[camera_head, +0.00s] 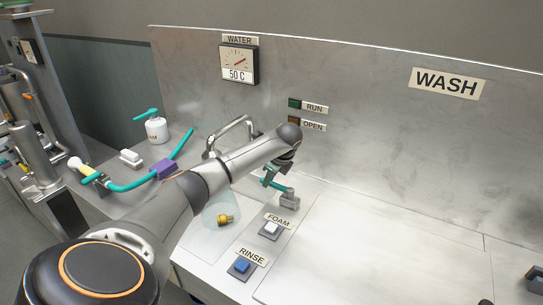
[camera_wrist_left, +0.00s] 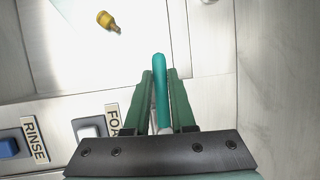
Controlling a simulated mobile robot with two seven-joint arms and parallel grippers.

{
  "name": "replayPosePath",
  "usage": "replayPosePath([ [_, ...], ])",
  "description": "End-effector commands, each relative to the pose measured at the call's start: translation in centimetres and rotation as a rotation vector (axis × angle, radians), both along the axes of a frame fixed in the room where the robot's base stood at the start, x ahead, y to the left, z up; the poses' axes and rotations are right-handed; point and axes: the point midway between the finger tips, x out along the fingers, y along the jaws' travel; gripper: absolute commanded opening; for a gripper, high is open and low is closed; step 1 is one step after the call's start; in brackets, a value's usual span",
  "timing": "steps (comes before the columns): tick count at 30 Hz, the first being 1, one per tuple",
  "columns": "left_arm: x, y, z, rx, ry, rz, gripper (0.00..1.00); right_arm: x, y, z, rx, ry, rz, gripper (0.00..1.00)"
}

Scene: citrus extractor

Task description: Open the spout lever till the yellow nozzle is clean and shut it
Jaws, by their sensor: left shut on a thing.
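The spout lever is a teal bar (camera_head: 275,184) on a small grey block (camera_head: 289,200), just right of the spout in the head view. My left gripper (camera_head: 272,178) is shut on the lever. In the left wrist view the teal lever (camera_wrist_left: 160,85) stands between the two green fingers of the gripper (camera_wrist_left: 160,95). The right gripper does not show.
A white FOAM button (camera_head: 270,229) and a blue RINSE button (camera_head: 241,266) sit in front of the lever. A curved metal spout (camera_head: 235,128) stands behind my arm. A teal tube with a purple block (camera_head: 163,168) lies left.

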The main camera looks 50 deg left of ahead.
Motion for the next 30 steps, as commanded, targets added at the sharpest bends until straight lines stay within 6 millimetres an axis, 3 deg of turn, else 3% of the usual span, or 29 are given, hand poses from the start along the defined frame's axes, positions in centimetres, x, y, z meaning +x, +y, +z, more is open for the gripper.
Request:
replayPosePath([
  [19,-0.41,-0.08,-0.01,0.0,0.002,0.053,0.0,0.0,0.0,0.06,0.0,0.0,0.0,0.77],
  [20,-0.41,-0.07,-0.02,0.0,0.002,0.053,0.25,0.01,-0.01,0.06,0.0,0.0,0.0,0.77],
  [27,-0.38,-0.09,-0.03,-0.001,0.002,0.052,0.52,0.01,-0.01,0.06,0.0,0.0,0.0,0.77],
  [30,-0.37,-0.11,-0.03,0.0,0.001,0.05,0.53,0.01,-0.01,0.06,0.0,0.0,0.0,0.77],
])
